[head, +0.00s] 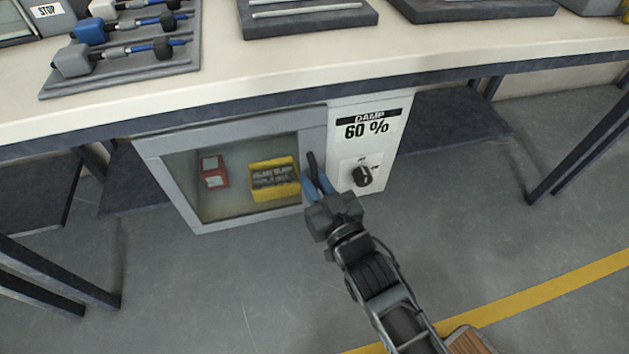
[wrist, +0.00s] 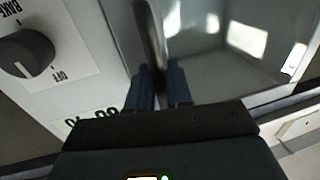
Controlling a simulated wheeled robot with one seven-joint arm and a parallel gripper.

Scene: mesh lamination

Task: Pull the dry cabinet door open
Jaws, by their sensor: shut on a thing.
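The dry cabinet door (head: 232,219) is a grey frame around a glass pane, under the bench in the head view. It looks about level with the white control panel, and I see no clear gap at its edge. The dark upright handle (head: 312,163) is on the door's right side. My gripper (head: 317,184) is shut on this handle, its blue fingers on either side. In the wrist view the handle (wrist: 150,38) runs between the two fingers (wrist: 160,88). The lower part of the handle is hidden by my gripper.
A red box (head: 213,172) and a yellow bin (head: 274,180) sit behind the glass. A black knob (head: 362,176) is on the panel marked "DAMP 60 %", just right of my gripper. The bench top (head: 215,75) overhangs the cabinet. The floor in front is clear; bench legs stand at both sides.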

